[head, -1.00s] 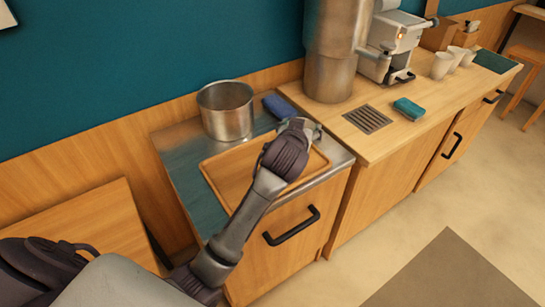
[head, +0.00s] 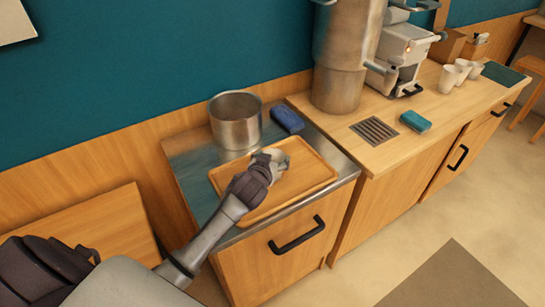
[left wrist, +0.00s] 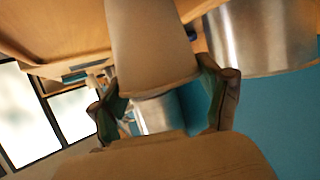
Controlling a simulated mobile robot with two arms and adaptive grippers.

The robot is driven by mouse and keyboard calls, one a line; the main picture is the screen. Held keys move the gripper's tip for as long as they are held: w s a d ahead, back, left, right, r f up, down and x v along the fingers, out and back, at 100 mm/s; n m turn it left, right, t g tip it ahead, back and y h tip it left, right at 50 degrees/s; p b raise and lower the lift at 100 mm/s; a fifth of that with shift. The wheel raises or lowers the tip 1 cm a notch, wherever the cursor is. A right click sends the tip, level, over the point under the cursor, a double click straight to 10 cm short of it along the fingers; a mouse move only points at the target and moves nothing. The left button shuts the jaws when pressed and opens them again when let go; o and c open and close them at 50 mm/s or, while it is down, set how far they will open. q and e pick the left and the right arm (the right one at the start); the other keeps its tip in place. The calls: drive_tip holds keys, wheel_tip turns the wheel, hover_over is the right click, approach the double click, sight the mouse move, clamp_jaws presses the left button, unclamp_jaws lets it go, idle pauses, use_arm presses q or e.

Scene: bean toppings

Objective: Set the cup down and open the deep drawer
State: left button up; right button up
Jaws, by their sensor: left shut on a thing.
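My left gripper (head: 268,164) is shut on a pale cup (head: 281,159) over the wooden tray (head: 317,181). In the left wrist view the cup (left wrist: 150,45) sits between the two fingers of the gripper (left wrist: 165,100). The gripper hides part of the cup in the head view; I cannot tell whether the cup touches the tray. Below the tray's steel counter is a closed wooden drawer front (head: 262,262) with a black handle (head: 297,236). Another closed front with a black handle (head: 458,157) is farther right. My right gripper is out of view.
A steel pot (head: 236,122) stands behind the tray, beside a blue sponge (head: 287,119). On the wooden counter to the right are a metal grate (head: 374,130), a teal sponge (head: 415,121), several white cups (head: 448,78) and machines. The floor before the drawers is clear.

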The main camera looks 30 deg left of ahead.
use_arm(q)
drive_tip(key=shift+f, duration=0.15)
drive_tip(key=o, duration=1.2)
drive_tip(key=shift+o, duration=0.2)
drive_tip(key=shift+s+r, duration=0.1)
drive_tip(key=shift+r, duration=0.15)
drive_tip(key=b+v, duration=0.1)
drive_tip(key=v, duration=1.1)
